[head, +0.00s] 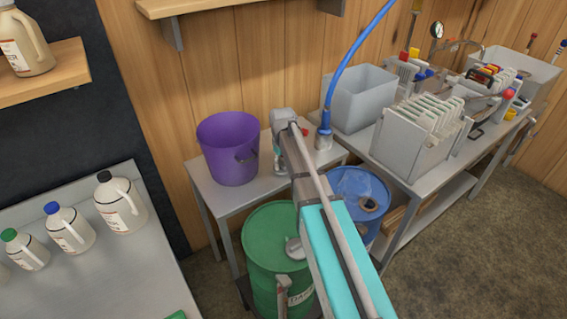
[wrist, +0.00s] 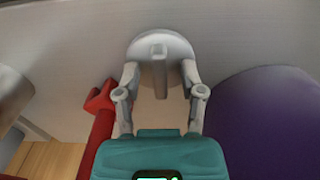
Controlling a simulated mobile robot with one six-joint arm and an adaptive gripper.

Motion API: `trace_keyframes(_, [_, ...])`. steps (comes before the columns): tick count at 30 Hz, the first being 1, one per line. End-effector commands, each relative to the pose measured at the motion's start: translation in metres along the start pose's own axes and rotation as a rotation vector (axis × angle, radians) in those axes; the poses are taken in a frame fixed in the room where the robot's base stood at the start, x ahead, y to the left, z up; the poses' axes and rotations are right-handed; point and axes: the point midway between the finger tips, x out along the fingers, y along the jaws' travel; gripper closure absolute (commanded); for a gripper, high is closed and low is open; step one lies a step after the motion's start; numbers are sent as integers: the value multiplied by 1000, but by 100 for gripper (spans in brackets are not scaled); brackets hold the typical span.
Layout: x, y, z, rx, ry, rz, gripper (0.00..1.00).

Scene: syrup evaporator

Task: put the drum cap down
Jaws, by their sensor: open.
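The drum cap (wrist: 160,47) is a pale grey disc with an upright tab in its middle. In the wrist view it lies on the light metal table top. My gripper (wrist: 160,88) is open, with one finger on each side of the tab and the fingertips close to the disc's near edge. I cannot tell whether the fingertips touch it. In the head view my gripper (head: 279,162) is low over the small table, and the arm and gripper mostly hide the cap.
A purple bucket (head: 228,148) stands left of my gripper on the small table (head: 215,190); it also shows in the wrist view (wrist: 265,125). A red object (wrist: 98,115) lies on the gripper's other side. A green drum (head: 262,235) and a blue drum (head: 350,185) stand below.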

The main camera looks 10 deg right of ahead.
Motion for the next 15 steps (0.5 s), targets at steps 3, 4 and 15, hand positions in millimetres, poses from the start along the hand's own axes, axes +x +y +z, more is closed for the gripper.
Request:
trace_keyframes(3, [0,0,0,0,0,0,48])
trace_keyframes(4, [0,0,0,0,0,0,48])
trace_keyframes(15, [-10,0,0,1,0,0,48])
